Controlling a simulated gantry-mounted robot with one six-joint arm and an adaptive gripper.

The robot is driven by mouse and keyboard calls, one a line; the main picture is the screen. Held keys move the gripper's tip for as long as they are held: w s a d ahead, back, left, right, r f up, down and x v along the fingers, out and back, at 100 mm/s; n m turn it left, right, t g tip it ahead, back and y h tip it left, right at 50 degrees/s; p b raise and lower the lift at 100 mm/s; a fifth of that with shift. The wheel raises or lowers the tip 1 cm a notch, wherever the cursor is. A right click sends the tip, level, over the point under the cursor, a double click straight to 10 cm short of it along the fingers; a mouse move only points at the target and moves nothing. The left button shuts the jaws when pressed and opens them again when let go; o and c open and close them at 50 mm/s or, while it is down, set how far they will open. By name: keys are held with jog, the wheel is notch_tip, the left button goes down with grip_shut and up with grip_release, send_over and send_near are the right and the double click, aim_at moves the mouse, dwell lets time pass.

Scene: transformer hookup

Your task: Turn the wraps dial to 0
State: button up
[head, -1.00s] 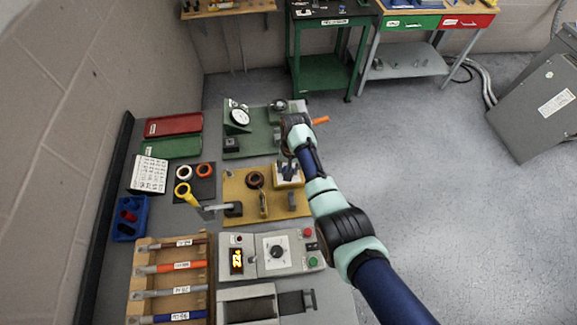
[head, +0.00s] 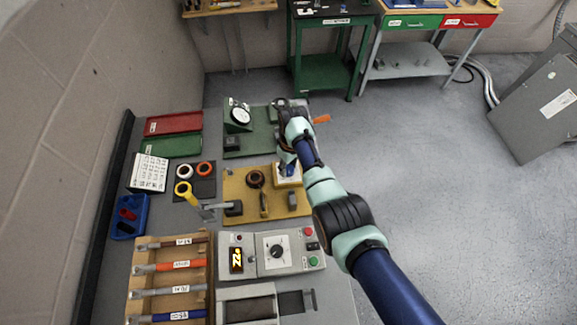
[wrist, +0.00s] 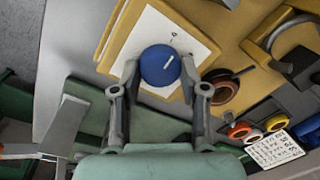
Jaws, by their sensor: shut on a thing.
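The dial is a round blue knob (wrist: 160,66) with a white pointer line, set on a white card (wrist: 185,42) on the yellow board. In the wrist view the pointer slants up toward the right of the picture. Small dark marks lie on the card beyond it, too small to read surely. My gripper (wrist: 160,72) has one finger on each side of the knob, shut on it. In the head view the white card (head: 291,181) is at the right end of the yellow board (head: 240,207), and my gripper partly covers the knob.
A brown coil (wrist: 222,88) sits beside the card. A green board (head: 258,148) with a gauge (head: 239,115) lies behind the yellow one. White, orange and yellow rings (head: 184,171) lie to the left. A grey control box (head: 277,251) stands in front.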

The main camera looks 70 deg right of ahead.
aim_at(290, 166)
jog(key=shift+n, duration=0.6)
jog(key=o, duration=1.1)
jog(key=shift+o, duration=0.2)
notch_tip(290, 166, up, 12)
jog(key=d, duration=0.1)
jog(key=shift+s, duration=0.1)
